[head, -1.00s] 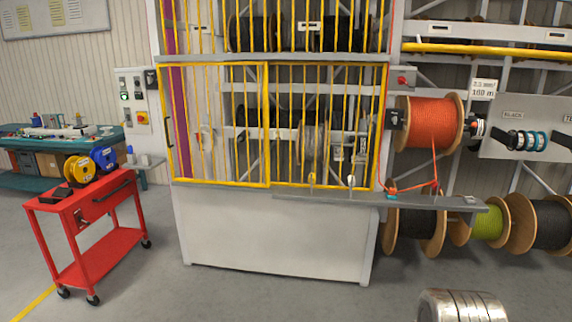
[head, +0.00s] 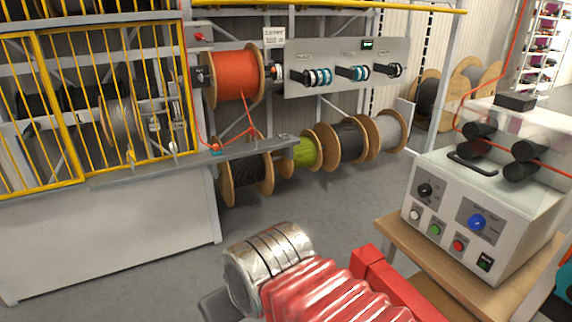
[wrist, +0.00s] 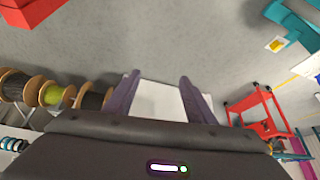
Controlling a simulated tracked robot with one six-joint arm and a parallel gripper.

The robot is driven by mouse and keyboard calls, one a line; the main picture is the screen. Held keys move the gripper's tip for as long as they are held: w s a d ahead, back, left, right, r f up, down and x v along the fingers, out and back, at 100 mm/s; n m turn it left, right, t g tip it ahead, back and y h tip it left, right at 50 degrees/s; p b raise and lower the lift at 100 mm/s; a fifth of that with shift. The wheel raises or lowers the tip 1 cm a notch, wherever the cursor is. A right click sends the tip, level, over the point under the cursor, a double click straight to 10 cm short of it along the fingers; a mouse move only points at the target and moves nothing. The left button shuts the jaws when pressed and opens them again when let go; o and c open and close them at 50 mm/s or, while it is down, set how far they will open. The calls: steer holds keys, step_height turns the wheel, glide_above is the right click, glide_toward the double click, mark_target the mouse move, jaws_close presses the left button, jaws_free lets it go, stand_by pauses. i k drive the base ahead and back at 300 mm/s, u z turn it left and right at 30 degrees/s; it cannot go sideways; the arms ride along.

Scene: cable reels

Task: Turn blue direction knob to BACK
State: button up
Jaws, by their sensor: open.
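The blue direction knob (head: 477,223) is on the sloped front panel of a grey-white machine (head: 545,215) at the right of the head view. Its labels are too small to read, so its setting cannot be told. A black knob (head: 425,190) sits left of it. My gripper (wrist: 158,90) shows in the wrist view with its two dark fingers spread and nothing between them. It points at the floor and the white cabinet base, away from the machine. In the head view my red arm is at the bottom centre, left of the machine; the fingers are hidden there.
The machine stands on a wooden table (head: 392,232). White, green and red buttons (head: 458,246) lie below the knobs. Cable reels (head: 345,142) and a yellow-barred cage (head: 95,110) stand behind. Grey floor (head: 345,212) is open between. A red cart (wrist: 256,110) shows in the wrist view.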

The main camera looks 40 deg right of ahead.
mark_target(477, 222)
steer(key=z, duration=1.9)
steer(key=k, duration=0.7)
steer(key=z, duration=0.5)
steer(key=i, duration=0.5)
steer(key=u, duration=0.1)
